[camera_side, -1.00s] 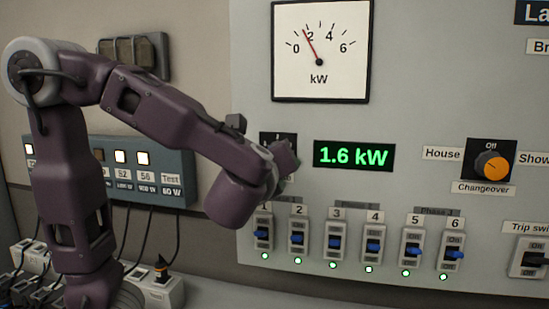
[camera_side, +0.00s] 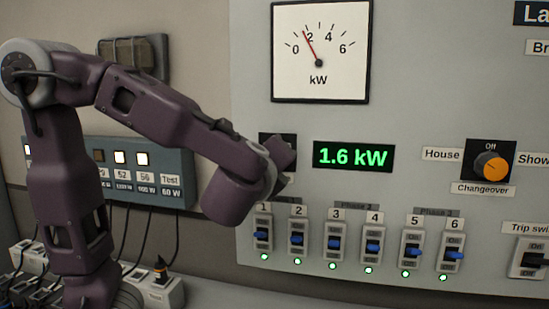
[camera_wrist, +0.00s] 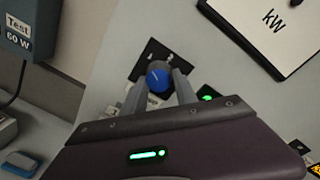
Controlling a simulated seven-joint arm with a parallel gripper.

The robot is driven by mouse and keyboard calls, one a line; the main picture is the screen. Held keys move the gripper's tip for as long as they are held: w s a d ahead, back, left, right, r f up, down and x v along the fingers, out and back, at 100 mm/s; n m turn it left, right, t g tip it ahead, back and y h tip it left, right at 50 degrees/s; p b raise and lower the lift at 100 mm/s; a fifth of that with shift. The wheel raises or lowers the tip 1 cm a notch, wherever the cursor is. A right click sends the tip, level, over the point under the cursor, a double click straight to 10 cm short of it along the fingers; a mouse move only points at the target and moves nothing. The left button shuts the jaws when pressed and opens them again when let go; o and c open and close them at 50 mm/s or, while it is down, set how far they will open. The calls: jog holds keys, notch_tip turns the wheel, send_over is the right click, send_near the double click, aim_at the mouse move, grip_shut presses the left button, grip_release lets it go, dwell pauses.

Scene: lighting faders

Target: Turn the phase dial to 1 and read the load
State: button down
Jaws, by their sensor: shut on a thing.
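The phase dial (camera_wrist: 158,77) is a blue knob on a black plate (camera_wrist: 148,53), seen in the wrist view. My gripper (camera_wrist: 160,84) is shut on the knob, with a grey finger on each side of it. In the side view my gripper (camera_side: 280,160) is at the panel and hides the dial; only part of its black plate (camera_side: 268,140) shows. The green load display (camera_side: 353,156) reads 1.6 kW. The kW meter (camera_side: 320,50) has its red needle near 2.
Several breakers with blue levers (camera_side: 335,242) sit below my gripper, with lit green lamps under them. The orange changeover knob (camera_side: 491,167) is to the right. A grey-blue box of labelled switches (camera_side: 140,170) is behind my arm at left.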

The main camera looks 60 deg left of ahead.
jog(key=c, duration=1)
grip_release()
jog(key=shift+o, duration=0.2)
jog(key=v, duration=0.7)
